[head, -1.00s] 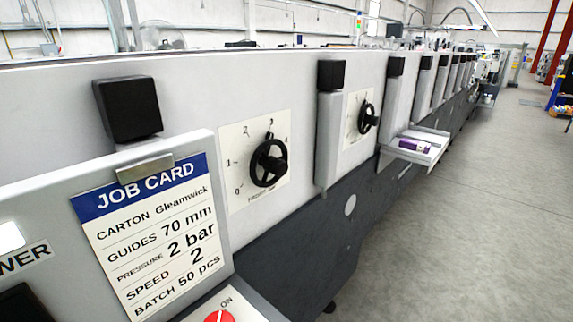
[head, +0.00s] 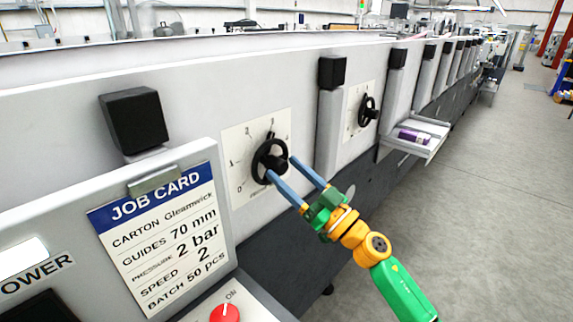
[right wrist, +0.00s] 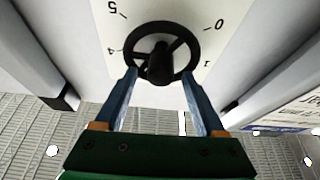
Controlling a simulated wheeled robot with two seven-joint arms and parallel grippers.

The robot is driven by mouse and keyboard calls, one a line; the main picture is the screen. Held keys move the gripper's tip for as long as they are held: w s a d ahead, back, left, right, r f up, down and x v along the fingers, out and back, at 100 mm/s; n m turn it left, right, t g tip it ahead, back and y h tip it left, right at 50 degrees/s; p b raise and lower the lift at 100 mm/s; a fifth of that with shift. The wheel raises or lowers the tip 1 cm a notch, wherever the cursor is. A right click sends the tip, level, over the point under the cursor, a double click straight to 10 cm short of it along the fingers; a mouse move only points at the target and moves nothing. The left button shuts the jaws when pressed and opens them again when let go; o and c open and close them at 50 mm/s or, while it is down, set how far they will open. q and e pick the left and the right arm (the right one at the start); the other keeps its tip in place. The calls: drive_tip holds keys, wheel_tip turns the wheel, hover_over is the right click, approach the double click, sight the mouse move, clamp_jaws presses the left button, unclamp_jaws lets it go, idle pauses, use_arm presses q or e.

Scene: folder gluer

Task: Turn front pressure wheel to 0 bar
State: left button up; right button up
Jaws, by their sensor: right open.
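The black pressure wheel (head: 262,152) is on the nearer white dial plate (head: 238,145) of the machine's side panel. It has a spoked rim and a central hub, seen also in the right wrist view (right wrist: 160,31). Numbers ring it, with 0 at its lower left in the head view. A dark pointer stands near the top of the wheel; its exact reading is too small to tell. My right gripper (head: 280,165) is open, its blue fingers pointing at the wheel. In the right wrist view the fingertips (right wrist: 159,76) lie at either side of the wheel's hub. Contact cannot be told.
A second dial with a black wheel (head: 367,111) is farther along the panel. A job card (head: 160,240) reading pressure 2 bar is at the left. A red knob (head: 225,313) is below it. A tray (head: 428,142) juts out farther right. The floor at right is clear.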

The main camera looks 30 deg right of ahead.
drive_tip(key=shift+w+a+r, duration=0.15)
drive_tip(key=shift+w+a, duration=0.05)
drive_tip(key=shift+w, duration=0.1)
clamp_jaws()
drive_tip(key=shift+d+n, duration=0.1)
drive_tip(key=shift+n, duration=0.2)
